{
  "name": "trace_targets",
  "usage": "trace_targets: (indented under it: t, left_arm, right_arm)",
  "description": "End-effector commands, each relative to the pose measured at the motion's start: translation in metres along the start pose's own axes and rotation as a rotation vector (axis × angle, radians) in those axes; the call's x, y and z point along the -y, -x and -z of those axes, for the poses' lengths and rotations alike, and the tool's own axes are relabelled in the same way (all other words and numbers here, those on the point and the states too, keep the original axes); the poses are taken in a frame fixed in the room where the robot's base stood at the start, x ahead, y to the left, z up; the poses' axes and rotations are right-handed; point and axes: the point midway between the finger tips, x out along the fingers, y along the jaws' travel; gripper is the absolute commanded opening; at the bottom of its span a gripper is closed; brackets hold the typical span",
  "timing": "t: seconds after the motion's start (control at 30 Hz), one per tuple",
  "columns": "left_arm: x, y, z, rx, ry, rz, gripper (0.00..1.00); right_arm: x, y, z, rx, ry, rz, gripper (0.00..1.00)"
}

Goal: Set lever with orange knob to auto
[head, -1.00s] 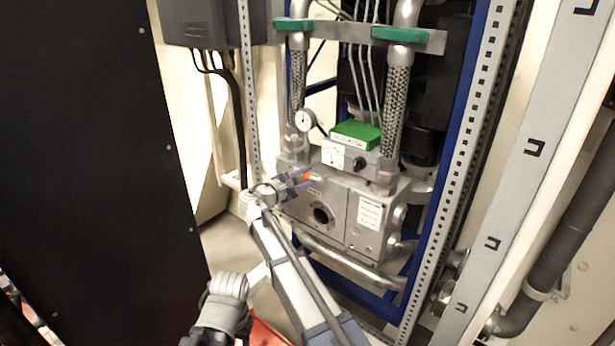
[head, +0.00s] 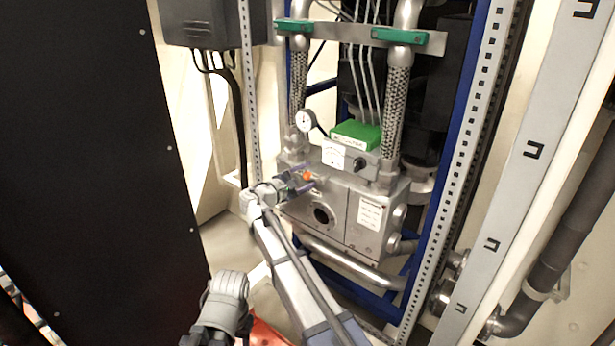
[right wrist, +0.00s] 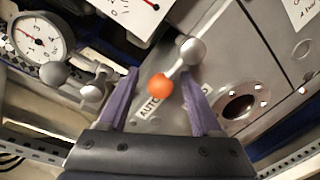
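The lever's orange knob (head: 307,176) is at the upper front of the grey metal housing (head: 333,212). In the right wrist view the orange knob (right wrist: 160,86) lies over a label reading AUTO (right wrist: 149,106), and its silver shaft runs up right to a round pivot (right wrist: 192,52). My right gripper (head: 306,177) is open, with its purple fingers spread on either side of the knob. In the right wrist view, gaps show between the knob and both fingers (right wrist: 164,82). Part of the label is hidden by the knob and a finger. My left gripper is not in view.
A second silver lever (right wrist: 90,88) with a grey ball knob sits left of my fingers. A dial gauge (head: 306,120) and a green-topped actuator box (head: 357,134) stand above. A round hole (head: 323,216) is in the housing front. A black panel (head: 90,170) fills the left.

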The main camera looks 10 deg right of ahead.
Motion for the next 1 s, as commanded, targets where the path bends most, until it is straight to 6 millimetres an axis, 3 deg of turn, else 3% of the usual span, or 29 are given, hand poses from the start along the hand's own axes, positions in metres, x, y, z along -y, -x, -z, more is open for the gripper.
trace_targets:
  t: [0.27,0.7,1.0]
  left_arm:
    - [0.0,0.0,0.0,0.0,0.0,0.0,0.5]
    - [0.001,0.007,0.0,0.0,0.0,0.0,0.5]
    - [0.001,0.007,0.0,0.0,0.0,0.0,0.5]
  right_arm:
    - [0.0,0.004,0.0,-0.001,0.0,0.0,0.67]
    - [0.0,0.067,-0.001,-0.001,0.0,-0.001,0.67]
    - [0.0,0.079,0.0,0.0,0.0,0.0,0.67]
